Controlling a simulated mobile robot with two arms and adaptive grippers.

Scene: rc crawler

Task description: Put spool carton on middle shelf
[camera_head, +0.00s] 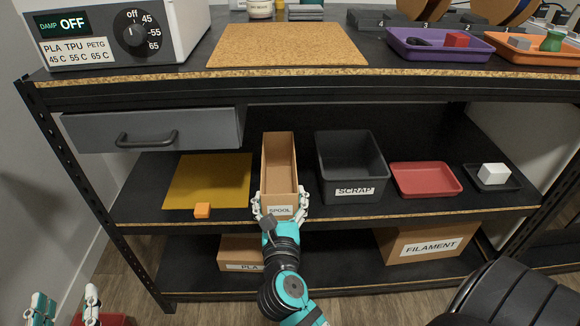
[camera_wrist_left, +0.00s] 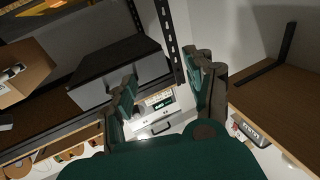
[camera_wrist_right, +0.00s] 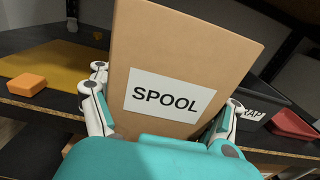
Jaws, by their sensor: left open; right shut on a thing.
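The spool carton (camera_head: 280,165) is an open brown box with a SPOOL label, at the middle shelf (camera_head: 225,214) between the yellow mat and the scrap bin. My right gripper (camera_head: 281,204) is shut on its near end, one finger on each side. In the right wrist view the carton (camera_wrist_right: 180,60) fills the space between the fingers and looks tilted. I cannot tell whether its underside touches the shelf. My left gripper (camera_head: 64,308) is open and empty at the bottom left, away from the shelves; it also shows in the left wrist view (camera_wrist_left: 165,75).
The scrap bin (camera_head: 350,165), a red tray (camera_head: 425,180) and a dark tray with a white block (camera_head: 494,174) stand right. A grey drawer (camera_head: 155,132) hangs above left. PLA and filament cartons (camera_head: 425,244) sit below.

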